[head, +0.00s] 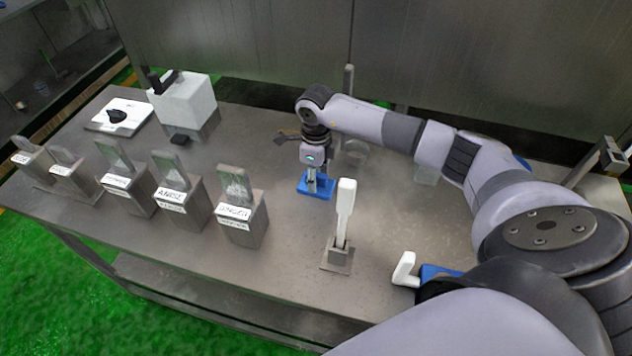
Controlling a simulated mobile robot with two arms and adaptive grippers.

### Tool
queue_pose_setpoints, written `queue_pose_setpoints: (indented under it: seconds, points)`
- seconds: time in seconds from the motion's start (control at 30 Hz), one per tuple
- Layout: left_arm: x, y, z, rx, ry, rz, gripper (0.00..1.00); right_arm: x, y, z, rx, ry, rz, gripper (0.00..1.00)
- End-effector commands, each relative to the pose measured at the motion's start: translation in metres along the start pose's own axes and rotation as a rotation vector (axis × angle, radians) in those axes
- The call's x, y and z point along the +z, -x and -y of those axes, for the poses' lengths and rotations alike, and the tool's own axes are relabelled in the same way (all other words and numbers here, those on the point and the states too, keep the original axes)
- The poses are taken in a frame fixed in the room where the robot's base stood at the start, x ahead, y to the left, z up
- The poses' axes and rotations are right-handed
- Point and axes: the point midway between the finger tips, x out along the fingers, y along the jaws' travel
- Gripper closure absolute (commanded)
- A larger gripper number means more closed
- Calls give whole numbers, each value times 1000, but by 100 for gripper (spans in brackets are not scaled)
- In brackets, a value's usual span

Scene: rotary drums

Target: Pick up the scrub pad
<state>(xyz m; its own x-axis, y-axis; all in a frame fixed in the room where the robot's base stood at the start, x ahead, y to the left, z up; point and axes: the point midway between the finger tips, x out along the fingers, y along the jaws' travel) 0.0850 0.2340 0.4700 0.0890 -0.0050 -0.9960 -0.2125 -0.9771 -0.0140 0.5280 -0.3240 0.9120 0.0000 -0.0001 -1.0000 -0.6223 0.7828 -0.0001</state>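A flat blue pad (323,190), which looks like the scrub pad, lies on the steel table near its middle. My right gripper (312,186) points straight down at it, with its fingertips at the pad's top. The fingers partly cover the pad. The picture is too small to tell whether they are closed on it or only touching. My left gripper is out of view.
A white-handled tool stands upright in a metal holder (338,258) in front of the pad. A blue item with a white handle (404,270) is at the right, partly hidden by my arm. Several labelled metal blocks (242,218) line the left side. A white box (184,97) and a scale (120,116) stand behind them.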

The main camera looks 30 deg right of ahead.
Motion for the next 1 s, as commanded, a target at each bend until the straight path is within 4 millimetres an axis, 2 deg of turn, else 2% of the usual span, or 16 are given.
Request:
queue_pose_setpoints:
  seconds: [0.07, 0.53, 1.0]
  points:
    - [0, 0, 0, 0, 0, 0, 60, 0, 0, 0, 0, 0, 0, 69]
    - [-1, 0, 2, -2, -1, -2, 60, 0, 1, 0, 0, -1, 0, 100]
    - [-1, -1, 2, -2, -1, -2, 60, 0, 3, 1, 0, -1, 1, 100]
